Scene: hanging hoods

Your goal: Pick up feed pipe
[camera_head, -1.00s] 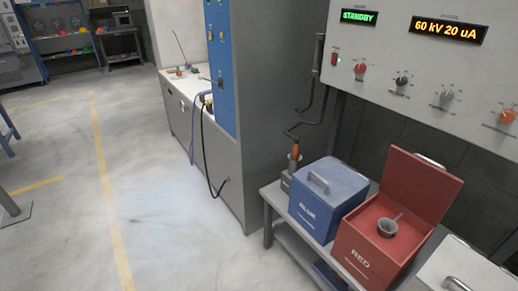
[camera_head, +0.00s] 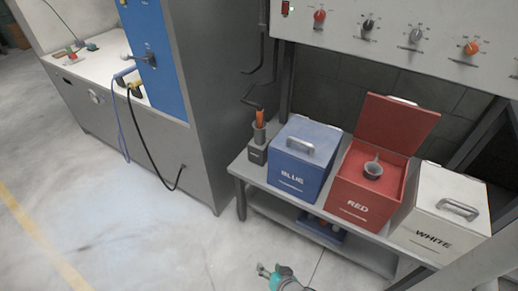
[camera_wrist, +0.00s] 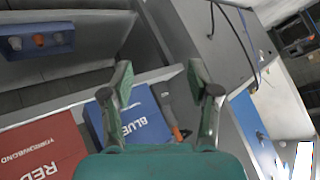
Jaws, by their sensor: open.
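An upright piece with an orange grip (camera_head: 260,117), likely the feed pipe, stands in a small dark grey holder (camera_head: 258,153) at the left end of the bench. A black hose rises behind it. In the wrist view an orange tip (camera_wrist: 178,133) and grey body show between and beyond my fingers, next to the blue box. My gripper (camera_wrist: 160,85) is open and empty, its two fingers spread, apart from the pipe. In the head view my teal gripper (camera_head: 277,272) is at the bottom edge, in front of the bench.
A closed blue box (camera_head: 300,165), an open red box (camera_head: 360,198) with a grey cup (camera_head: 373,170) inside, and a closed white box (camera_head: 430,222) stand along the bench (camera_head: 310,214). A grey cabinet (camera_head: 222,100) is left of the bench. The floor in front is clear.

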